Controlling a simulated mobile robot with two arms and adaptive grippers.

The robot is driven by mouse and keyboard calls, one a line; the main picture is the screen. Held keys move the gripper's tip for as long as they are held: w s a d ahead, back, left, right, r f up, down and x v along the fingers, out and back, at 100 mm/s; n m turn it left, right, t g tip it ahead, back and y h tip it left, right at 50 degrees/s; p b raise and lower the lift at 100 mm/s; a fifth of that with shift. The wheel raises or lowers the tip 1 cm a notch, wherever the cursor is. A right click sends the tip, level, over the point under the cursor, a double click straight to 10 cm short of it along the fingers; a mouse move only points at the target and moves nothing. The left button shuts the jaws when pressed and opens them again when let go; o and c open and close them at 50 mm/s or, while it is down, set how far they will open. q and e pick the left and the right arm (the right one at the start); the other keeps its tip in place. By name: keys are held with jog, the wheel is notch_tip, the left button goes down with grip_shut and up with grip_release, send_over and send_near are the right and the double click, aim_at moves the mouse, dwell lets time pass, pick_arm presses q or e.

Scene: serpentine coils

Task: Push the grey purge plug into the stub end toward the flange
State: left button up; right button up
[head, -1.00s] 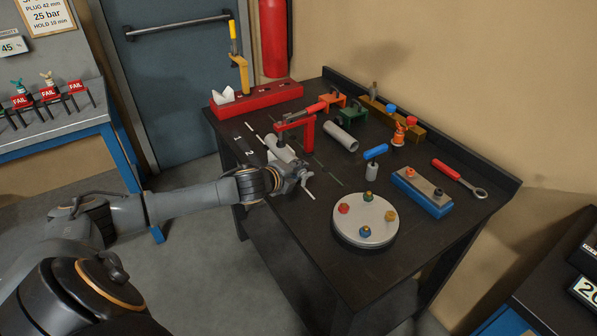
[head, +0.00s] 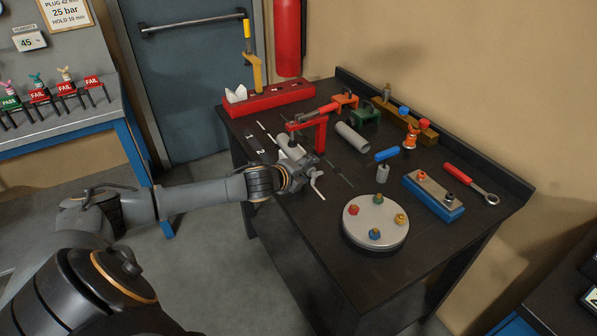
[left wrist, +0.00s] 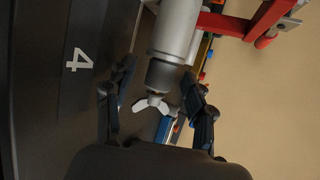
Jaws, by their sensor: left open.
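The grey purge plug (left wrist: 163,76) shows in the left wrist view at the near end of a light grey pipe stub (left wrist: 175,30). A pale wing nut (left wrist: 152,103) sits on its outer end. My left gripper (left wrist: 158,100) is open, with one finger on each side of the plug and wing nut; I cannot tell whether either touches. In the head view my left gripper (head: 303,177) is at the bench's left edge, at the near end of the stub (head: 290,148), and hides the plug. I cannot make out the stub's flange. My right gripper is not in view.
A red clamp (head: 321,134) stands beside the stub. A round plate (head: 362,231) with coloured nuts, a loose grey pipe (head: 352,137), a blue-handled tool (head: 386,155) and a blue block (head: 432,202) lie to the right on the dark bench (head: 310,235).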

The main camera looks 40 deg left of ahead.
pick_arm(q)
jog(key=v, duration=0.9)
jog(key=shift+s+a+r, duration=0.1)
jog(key=shift+s+r, duration=0.1)
jog(key=shift+s, duration=0.15)
jog(key=shift+v, duration=0.9)
